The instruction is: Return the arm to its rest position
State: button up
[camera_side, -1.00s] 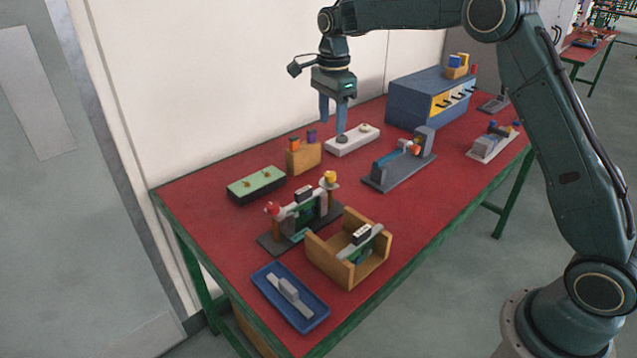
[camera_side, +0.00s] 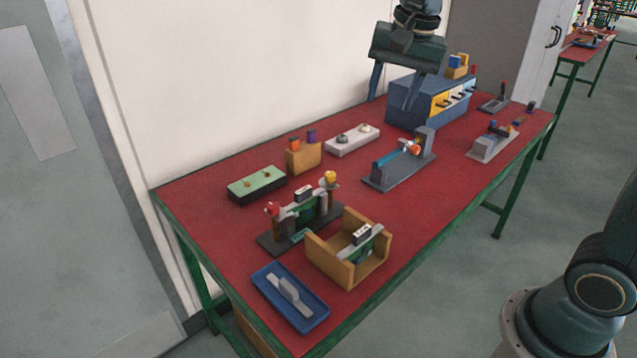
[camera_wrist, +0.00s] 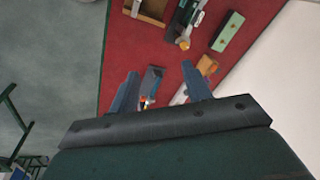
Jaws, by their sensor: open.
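My gripper (camera_side: 391,92) is open and empty, raised above the back of the red table (camera_side: 237,227), near the wall and in front of the blue cabinet in the side view. Its two fingers point down and stand wide apart. In the wrist view my gripper (camera_wrist: 165,82) also shows open, with nothing between the fingertips; the tabletop lies well below.
The table holds a blue cabinet (camera_side: 408,103), a white block with two knobs (camera_side: 352,141), a wooden block (camera_side: 303,159), a green-topped box (camera_side: 256,186), a wooden tray (camera_side: 329,260), a blue tray (camera_side: 309,320) and several fixtures. A wall (camera_side: 230,70) stands behind.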

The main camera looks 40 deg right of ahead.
jog(key=s+f+n+t, duration=0.1)
jog(key=s+n, duration=0.4)
jog(key=s, duration=0.5)
jog(key=s+a+f+n+t, duration=0.1)
jog(key=s+f+n+t, duration=0.1)
jog(key=s+n, duration=0.4)
jog(key=shift+s+a+f, duration=0.25)
jog(key=shift+s+f, duration=0.4)
jog(key=shift+s, duration=1.85)
